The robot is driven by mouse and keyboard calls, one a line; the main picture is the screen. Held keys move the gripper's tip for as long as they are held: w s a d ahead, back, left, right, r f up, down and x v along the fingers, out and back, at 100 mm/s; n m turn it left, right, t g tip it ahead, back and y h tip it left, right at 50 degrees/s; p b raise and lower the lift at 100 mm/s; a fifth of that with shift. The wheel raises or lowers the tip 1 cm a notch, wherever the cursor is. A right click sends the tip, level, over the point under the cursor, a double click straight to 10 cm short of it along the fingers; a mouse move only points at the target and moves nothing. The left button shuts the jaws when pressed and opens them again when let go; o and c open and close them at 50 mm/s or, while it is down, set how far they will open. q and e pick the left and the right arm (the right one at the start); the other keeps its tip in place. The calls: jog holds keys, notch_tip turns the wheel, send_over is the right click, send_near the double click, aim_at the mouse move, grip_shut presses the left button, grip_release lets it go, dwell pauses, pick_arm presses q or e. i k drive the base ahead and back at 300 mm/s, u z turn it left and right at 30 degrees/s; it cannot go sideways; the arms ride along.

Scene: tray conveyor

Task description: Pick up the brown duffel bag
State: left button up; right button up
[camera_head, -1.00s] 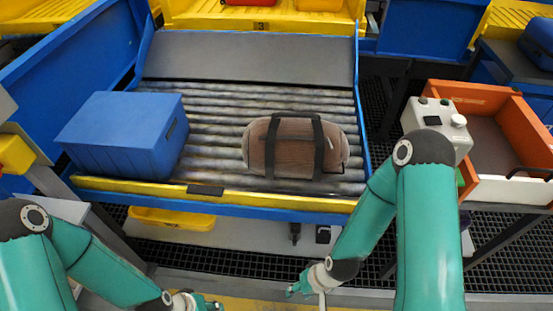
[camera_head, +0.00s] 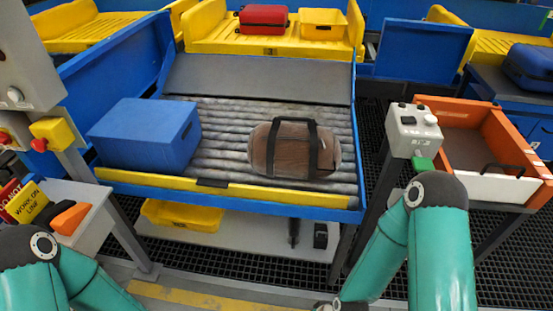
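The brown duffel bag (camera_head: 293,153) lies on its side on the grey roller conveyor (camera_head: 226,150), to the right of a blue box. Its dark carry straps loop up over the top. The bag stands free, with no gripper touching it.
A blue box (camera_head: 147,134) stands on the rollers at left. A yellow lip (camera_head: 240,188) edges the conveyor front. A control box (camera_head: 413,131) on a post and an orange bin (camera_head: 511,137) stand at right. A yellow tray (camera_head: 182,214) lies below.

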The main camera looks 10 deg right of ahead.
aim_at(311, 151)
jog(key=u, duration=5.7)
jog(key=k, duration=1.05)
jog(key=z, duration=5.75)
